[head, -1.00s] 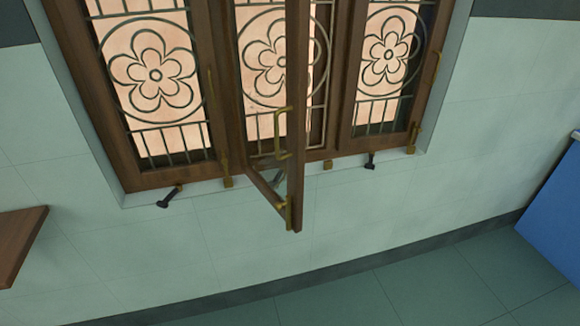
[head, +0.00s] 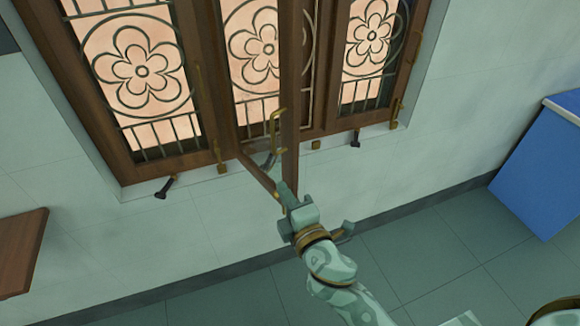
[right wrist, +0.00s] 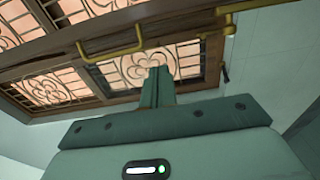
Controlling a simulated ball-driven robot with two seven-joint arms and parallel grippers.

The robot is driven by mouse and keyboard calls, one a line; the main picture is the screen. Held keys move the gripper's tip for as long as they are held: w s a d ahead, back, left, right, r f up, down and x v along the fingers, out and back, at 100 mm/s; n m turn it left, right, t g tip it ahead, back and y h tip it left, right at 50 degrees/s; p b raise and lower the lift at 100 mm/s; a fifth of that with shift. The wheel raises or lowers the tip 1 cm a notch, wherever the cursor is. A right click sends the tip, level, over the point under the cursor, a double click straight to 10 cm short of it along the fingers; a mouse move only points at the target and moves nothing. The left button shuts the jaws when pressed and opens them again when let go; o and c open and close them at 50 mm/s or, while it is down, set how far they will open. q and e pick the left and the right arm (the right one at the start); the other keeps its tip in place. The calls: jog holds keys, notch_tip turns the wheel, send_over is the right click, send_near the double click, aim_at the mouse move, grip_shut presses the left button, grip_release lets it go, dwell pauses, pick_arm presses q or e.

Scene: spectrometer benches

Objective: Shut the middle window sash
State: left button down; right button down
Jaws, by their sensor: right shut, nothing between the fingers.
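The middle window sash (head: 290,80) is a brown wooden frame swung out from the wall, standing open. A brass handle (head: 274,125) is on its free edge; it also shows in the right wrist view (right wrist: 110,52). My right gripper (head: 283,190) is shut and empty at the lower free corner of the sash, partly covering that corner. In the right wrist view its closed fingers (right wrist: 159,75) point up towards the window, just below the sash's rail. I cannot tell whether they touch the sash. My left gripper is not in view.
Dark stays (head: 165,187) stick out at the sill. A wooden shelf (head: 20,250) is at left, a blue cabinet (head: 540,170) at right. The wall below is clear.

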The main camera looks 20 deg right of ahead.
aim_at(291, 170)
jog(key=w+d, duration=0.1)
jog(key=w, duration=0.1)
jog(key=w+d, duration=0.1)
jog(key=w, duration=0.1)
jog(key=w+d, duration=0.1)
jog(key=w, duration=0.1)
jog(key=shift+w+d+p, duration=0.15)
jog(key=shift+p, duration=0.25)
jog(key=shift+d, duration=0.1)
